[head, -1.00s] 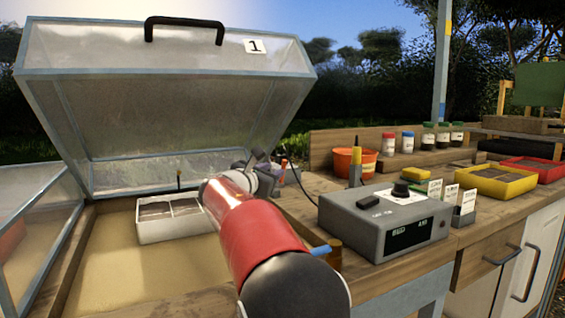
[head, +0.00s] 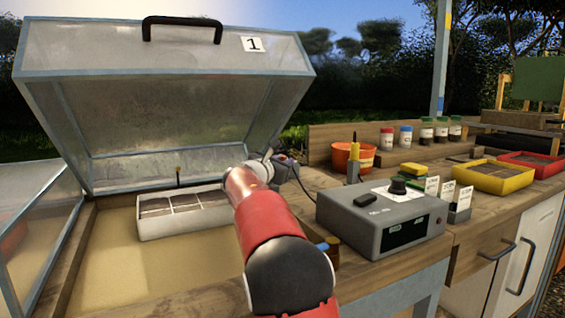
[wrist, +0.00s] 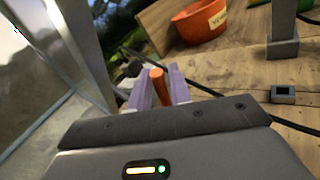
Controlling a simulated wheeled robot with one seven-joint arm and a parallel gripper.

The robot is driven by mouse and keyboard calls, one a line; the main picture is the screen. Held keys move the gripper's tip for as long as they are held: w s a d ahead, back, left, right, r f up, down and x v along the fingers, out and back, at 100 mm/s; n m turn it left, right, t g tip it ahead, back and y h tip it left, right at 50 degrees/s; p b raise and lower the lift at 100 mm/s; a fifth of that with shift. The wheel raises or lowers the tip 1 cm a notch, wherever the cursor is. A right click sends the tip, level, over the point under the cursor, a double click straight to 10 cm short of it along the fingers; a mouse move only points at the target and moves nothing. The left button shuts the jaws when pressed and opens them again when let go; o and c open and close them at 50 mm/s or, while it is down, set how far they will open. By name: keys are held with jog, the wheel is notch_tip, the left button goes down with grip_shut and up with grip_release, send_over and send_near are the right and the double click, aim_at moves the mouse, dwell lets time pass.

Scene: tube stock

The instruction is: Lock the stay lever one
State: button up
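Cold-frame lid 1 (head: 165,50), clear with a grey metal frame, a black handle and a "1" card, stands raised at the left. My gripper (wrist: 160,88) is at the lid's right side, by the bench. In the wrist view its two pale purple fingers stand close on either side of an orange-brown upright handle (wrist: 158,84), which looks like the stay lever's grip and fills the gap between them. The lever's lower end is hidden by the gripper body. In the head view my gripper (head: 285,165) and arm hide the lever.
A grey control box (head: 382,215) stands on the bench right of my arm, with an orange pot (head: 345,158) behind it. A white seed tray (head: 180,212) lies inside the frame. A small dark block (wrist: 283,94) and cable lie on the bench boards.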

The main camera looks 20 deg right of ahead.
grip_shut()
jog(key=f+b, duration=0.1)
jog(key=b, duration=0.2)
jog(key=shift+s+m, duration=0.25)
jog(key=shift+m, duration=0.05)
jog(key=shift+s+r+m+t+h+b, duration=0.2)
jog(key=shift+r+m+t+h+b, duration=0.15)
jog(key=shift+b, duration=0.55)
jog(key=shift+o, duration=1.7)
grip_release()
jog(key=shift+a, duration=0.1)
jog(key=b+v, duration=0.1)
jog(key=v, duration=0.6)
jog(key=shift+s+a, duration=0.25)
